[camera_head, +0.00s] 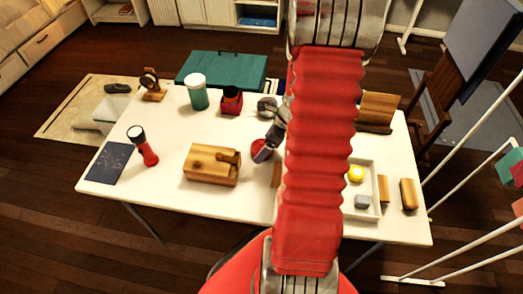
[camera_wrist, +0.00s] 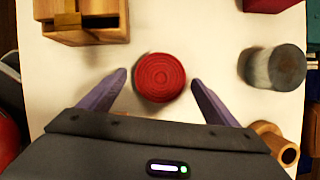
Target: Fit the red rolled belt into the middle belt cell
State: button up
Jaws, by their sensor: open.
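The red rolled belt (camera_wrist: 159,78) lies on the white table, its spiral face up. In the head view the belt (camera_head: 260,147) is partly hidden by my gripper (camera_head: 271,142). In the wrist view my gripper (camera_wrist: 158,83) is open, with one purple finger to the left of the belt and one to the right. There are gaps between fingers and belt. I cannot pick out the middle belt cell for certain. A wooden box with a notched top (camera_head: 208,168) stands left of the belt; part of a wooden box (camera_wrist: 92,33) shows at the wrist view's upper left.
A grey-topped dark cylinder (camera_wrist: 268,69) and a wooden tube (camera_wrist: 280,147) are to the right in the wrist view. A white tray (camera_head: 376,191) is partly behind my arm.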

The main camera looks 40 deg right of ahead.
jog(key=shift+c, duration=0.2)
jog(key=c, duration=1.3)
jog(key=shift+r, duration=0.2)
notch_tip(320, 180, up, 10)
jog(key=shift+f, duration=0.15)
dwell(1.0)
